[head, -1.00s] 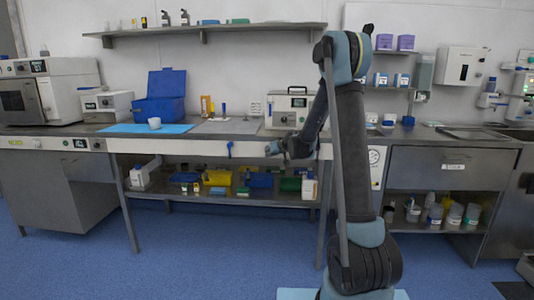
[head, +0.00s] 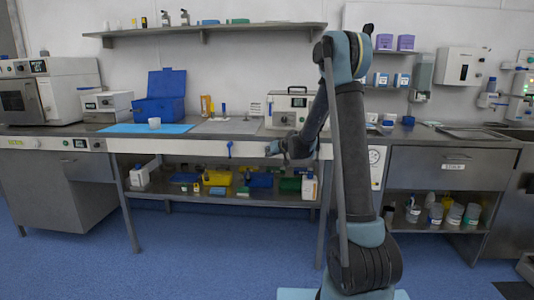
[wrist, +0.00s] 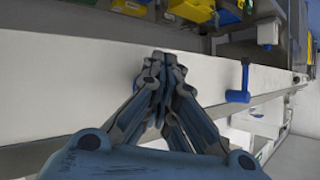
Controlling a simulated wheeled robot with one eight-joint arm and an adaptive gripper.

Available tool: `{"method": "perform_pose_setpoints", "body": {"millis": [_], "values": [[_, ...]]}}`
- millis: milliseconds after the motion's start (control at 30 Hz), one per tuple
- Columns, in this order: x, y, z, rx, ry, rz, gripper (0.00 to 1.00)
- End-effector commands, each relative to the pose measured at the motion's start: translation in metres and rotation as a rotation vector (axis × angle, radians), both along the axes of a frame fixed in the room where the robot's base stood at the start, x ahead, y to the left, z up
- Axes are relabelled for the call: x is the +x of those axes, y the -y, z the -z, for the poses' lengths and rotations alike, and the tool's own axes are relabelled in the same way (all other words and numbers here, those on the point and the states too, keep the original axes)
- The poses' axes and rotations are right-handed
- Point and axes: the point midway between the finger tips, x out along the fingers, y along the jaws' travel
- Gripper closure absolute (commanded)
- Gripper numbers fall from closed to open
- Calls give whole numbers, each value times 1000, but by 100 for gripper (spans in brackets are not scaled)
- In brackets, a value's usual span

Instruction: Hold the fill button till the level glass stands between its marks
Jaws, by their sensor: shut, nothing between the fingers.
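My gripper (head: 272,148) is in front of the white front panel (head: 190,148) of the bench, with its fingers pointing to the panel. The wrist view shows the two fingers (wrist: 163,62) closed together with nothing between them, their tips at or very near the panel. I cannot tell whether they touch it.
A blue lever handle (head: 229,148) sticks out of the panel beside my gripper and also shows in the wrist view (wrist: 240,93). Yellow bins (head: 217,178) and bottles stand on the shelf below. A white cup (head: 154,123) stands on a blue mat (head: 120,128) on the bench.

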Motion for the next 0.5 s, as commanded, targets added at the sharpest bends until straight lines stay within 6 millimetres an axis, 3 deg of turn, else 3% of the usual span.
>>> {"method": "perform_pose_setpoints", "body": {"millis": [500], "values": [[-16,-1,0,0,0,0,100]]}}
